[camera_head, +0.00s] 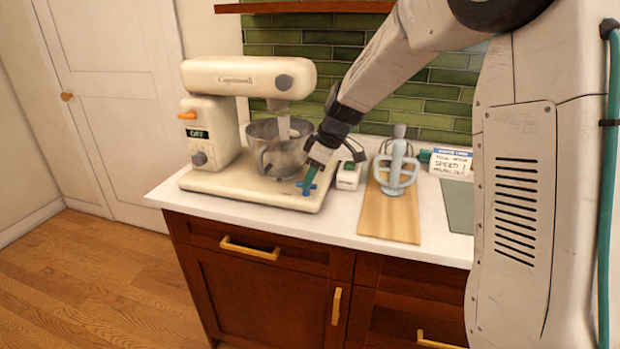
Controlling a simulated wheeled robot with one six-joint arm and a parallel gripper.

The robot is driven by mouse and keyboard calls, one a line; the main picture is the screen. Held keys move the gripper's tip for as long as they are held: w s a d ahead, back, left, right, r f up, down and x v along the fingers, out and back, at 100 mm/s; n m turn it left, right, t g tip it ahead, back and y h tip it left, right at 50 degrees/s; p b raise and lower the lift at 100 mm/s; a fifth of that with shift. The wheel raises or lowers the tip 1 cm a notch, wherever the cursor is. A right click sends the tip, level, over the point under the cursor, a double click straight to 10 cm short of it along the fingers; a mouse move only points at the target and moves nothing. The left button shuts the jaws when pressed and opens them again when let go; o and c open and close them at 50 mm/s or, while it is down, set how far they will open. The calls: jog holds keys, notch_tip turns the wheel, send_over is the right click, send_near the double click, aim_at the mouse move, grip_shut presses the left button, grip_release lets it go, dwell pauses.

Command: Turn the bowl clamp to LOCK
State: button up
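A cream stand mixer (222,78) stands on the counter with a metal bowl (277,150) on its base plate (232,184). A small blue cross-shaped knob, which looks like the bowl clamp (305,187), sits at the right front of the base plate, beside the bowl. I cannot read its position or any LOCK mark. My gripper (311,174) points down right at the knob, with its teal fingertips over or against it. The fingers overlap the knob in this view, so I cannot tell whether they grip it.
Right of the mixer are a small white box with a green top (348,176) and a wooden board (388,217) with pale mixer attachments (397,168). A lettered card (451,163) stands farther right. The mixer's display (197,134) reads OFF. The counter's front strip (330,226) is clear.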

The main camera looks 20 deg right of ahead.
jog(key=shift+w+a+f, duration=0.15)
jog(key=shift+a+f, duration=0.05)
jog(key=shift+f, duration=0.3)
grip_shut()
jog(key=m, duration=0.2)
jog(key=m+t+h, duration=0.1)
jog(key=m, duration=0.1)
jog(key=shift+s+a+m+h, duration=0.15)
jog(key=shift+s+m+h, duration=0.05)
jog(key=shift+m+h, duration=0.1)
jog(key=m, duration=0.2)
jog(key=m+h, duration=0.1)
jog(key=m, duration=0.1)
jog(key=shift+a+t+h, duration=0.2)
jog(key=shift+t+h, duration=0.1)
jog(key=shift+t, duration=0.1)
jog(key=m+h, duration=0.1)
jog(key=m, duration=0.4)
jog(key=shift+a+h, duration=0.2)
jog(key=shift+h, duration=0.2)
jog(key=shift+a+m+g+h, duration=0.15)
jog(key=shift+m+h, duration=0.25)
jog(key=shift+m, duration=0.7)
jog(key=shift+m+g+h, duration=0.25)
jog(key=shift+m+h, duration=0.15)
jog(key=shift+m, duration=0.7)
